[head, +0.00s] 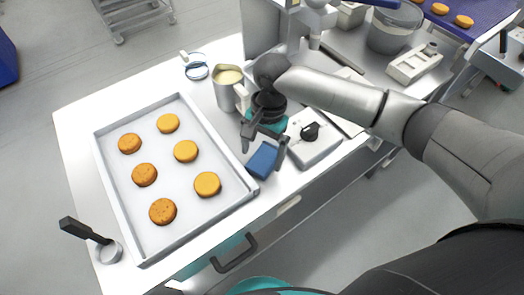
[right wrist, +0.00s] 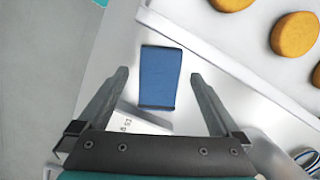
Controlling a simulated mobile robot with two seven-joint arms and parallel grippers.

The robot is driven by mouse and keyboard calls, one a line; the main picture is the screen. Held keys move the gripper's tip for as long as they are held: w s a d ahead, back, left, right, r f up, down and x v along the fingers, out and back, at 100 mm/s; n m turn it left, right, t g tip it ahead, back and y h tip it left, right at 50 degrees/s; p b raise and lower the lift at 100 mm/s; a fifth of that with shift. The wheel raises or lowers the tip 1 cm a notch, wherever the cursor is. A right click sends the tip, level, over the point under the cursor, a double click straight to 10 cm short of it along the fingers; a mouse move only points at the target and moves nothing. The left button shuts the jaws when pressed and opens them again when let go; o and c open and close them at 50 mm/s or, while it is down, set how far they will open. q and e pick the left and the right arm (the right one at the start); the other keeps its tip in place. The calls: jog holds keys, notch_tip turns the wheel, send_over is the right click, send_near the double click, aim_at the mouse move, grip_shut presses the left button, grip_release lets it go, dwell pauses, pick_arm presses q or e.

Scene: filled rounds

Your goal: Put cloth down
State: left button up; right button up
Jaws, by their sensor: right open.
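A folded blue cloth (head: 262,159) lies on the white table, close to the right side of the baking tray. In the right wrist view the cloth (right wrist: 160,78) lies beyond and between the two fingertips, with white table around it. My right gripper (head: 263,150) is above the cloth, fingers pointing down and spread. It also shows in the right wrist view (right wrist: 158,75), open, with nothing between its fingers. I cannot tell the exact gap between fingertips and cloth. My left gripper is not in view.
A baking tray (head: 118,205) with several round cakes fills the left of the table. A black-handled tool (head: 108,252) is at the front left corner.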

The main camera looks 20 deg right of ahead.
aim_at(266, 154)
jog(key=shift+r, duration=0.25)
notch_tip(266, 154, up, 12)
jog(key=w+d+p, duration=0.1)
jog(key=p, duration=0.2)
jog(key=shift+w+d+r, duration=0.2)
jog(key=shift+d, duration=0.05)
